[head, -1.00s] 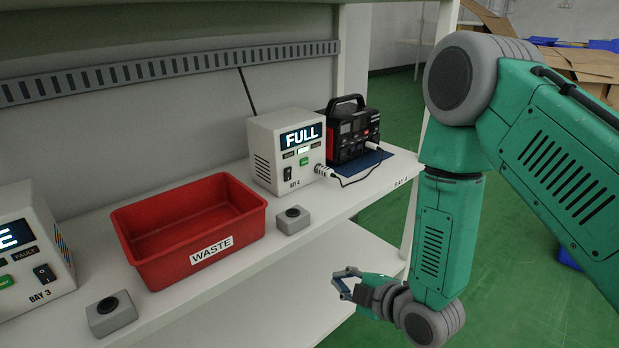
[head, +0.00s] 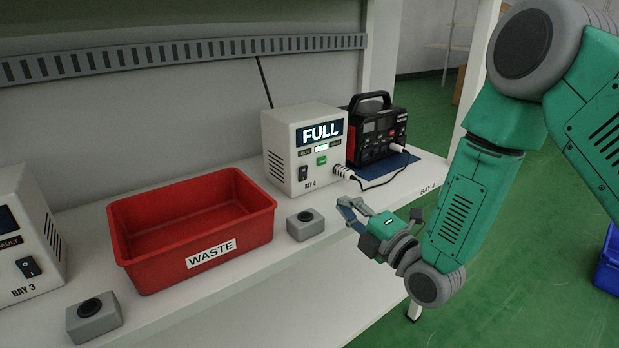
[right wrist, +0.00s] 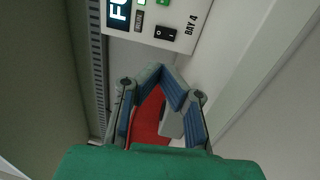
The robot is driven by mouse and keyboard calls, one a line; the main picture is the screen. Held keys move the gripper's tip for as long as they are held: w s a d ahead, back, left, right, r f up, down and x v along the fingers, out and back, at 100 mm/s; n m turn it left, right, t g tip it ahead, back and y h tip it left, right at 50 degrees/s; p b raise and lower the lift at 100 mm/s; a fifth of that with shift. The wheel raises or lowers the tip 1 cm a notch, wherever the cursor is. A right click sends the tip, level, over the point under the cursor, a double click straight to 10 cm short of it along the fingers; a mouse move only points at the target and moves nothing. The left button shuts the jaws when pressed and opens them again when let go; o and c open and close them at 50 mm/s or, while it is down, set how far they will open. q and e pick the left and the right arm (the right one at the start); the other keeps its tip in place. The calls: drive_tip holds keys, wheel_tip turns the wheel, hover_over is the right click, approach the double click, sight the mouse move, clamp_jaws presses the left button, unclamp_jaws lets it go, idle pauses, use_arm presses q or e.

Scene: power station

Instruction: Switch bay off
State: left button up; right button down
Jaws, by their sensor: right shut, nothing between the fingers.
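The white Bay 4 charger (head: 304,150) stands on the shelf in the head view, its screen reading FULL. Its black rocker switch (head: 303,173) is low on the front face, left of a green button (head: 321,160). The right wrist view shows the same switch (right wrist: 165,34), just beyond my fingertips and apart from them. My right gripper (head: 346,208) is shut and empty, in front of the shelf edge, lower and to the right of the switch. It also shows in the right wrist view (right wrist: 160,70) with its fingertips together. My left gripper is not in view.
A black and red power unit (head: 377,130) stands right of the charger, joined by a cable. A grey button box (head: 305,224) sits in front of the charger. A red WASTE bin (head: 192,228) is to the left, then the Bay 3 charger (head: 22,240).

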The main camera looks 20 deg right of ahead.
sight(304, 171)
drive_tip(key=b+x, duration=0.3)
drive_tip(key=x, duration=0.8)
drive_tip(key=shift+w+f, duration=0.15)
drive_tip(key=shift+w+a+b, duration=0.2)
drive_tip(key=shift+w+b, duration=0.1)
drive_tip(key=shift+w, duration=0.2)
drive_tip(key=shift+r, duration=0.25)
drive_tip(key=shift+a, duration=0.1)
drive_tip(key=shift+w+a+r+g+p, duration=0.1)
drive_tip(key=shift+w+r+g+p, duration=0.25)
drive_tip(key=shift+p, duration=0.9)
drive_tip(key=shift+f, duration=0.25)
